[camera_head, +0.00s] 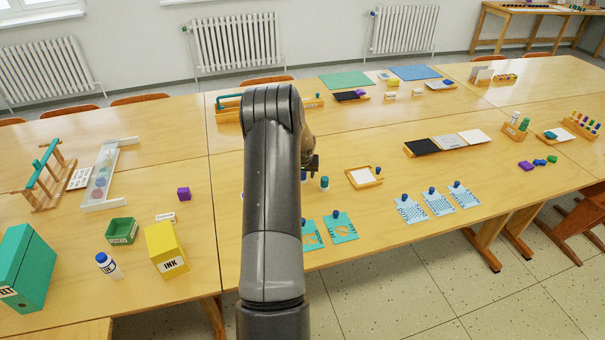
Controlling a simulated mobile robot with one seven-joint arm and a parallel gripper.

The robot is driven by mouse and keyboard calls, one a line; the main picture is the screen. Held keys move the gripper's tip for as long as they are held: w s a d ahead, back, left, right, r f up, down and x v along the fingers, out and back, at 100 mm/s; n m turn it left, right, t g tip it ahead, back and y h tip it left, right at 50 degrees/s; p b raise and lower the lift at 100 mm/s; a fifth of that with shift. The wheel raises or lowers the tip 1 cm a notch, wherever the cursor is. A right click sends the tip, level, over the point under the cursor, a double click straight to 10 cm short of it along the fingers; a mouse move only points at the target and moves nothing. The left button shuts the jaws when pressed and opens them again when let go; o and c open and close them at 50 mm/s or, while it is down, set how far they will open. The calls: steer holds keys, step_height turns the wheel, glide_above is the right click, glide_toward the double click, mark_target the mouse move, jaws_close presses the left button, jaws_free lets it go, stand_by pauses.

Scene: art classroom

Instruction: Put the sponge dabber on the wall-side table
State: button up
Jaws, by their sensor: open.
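My arm reaches forward over the middle table, and my gripper (313,165) shows only in part at its right side, above the tabletop. My gripper is open; most of it is hidden behind my arm. A small teal-topped cylinder (325,184) stands on the table just below and right of it, apart from it, and may be the sponge dabber; I cannot tell for sure. Other small blue-knobbed pieces, such as one on a patterned card (405,199), look similar. A wooden table (495,12) stands by the wall at the far right, with small items on it.
A small wooden tray (351,185) lies right of the cylinder. Teal stencil cards (341,238) lie near the front edge. A yellow INK box (160,258), green bin (109,231) and white bottle (115,270) stand at left. Bare tabletop shows at right centre.

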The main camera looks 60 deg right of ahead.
steer(key=shift+r, duration=0.1)
steer(key=v, duration=1.2)
steer(key=w+a+r+n+t+y, duration=0.15)
steer(key=w+a+r, duration=0.35)
steer(key=a, duration=0.5)
steer(key=w+a+r+n, duration=0.2)
steer(key=w+a+r, duration=0.1)
steer(key=a+r, duration=0.55)
steer(key=w+a+r+n+t+y, duration=0.15)
steer(key=w+a+r, duration=0.3)
steer(key=a, duration=0.75)
steer(key=s+a+r+n, duration=0.2)
steer(key=a, duration=0.6)
steer(key=s+a+r+n, duration=0.2)
steer(key=s+a+r, duration=0.1)
steer(key=a, duration=0.6)
steer(key=s+a+n+y, duration=0.1)
steer(key=s+a+n, duration=0.2)
steer(key=s+a, duration=0.9)
steer(key=shift+a+f+n+t, duration=0.2)
steer(key=shift+a+n+t, duration=0.1)
steer(key=shift+a, duration=0.35)
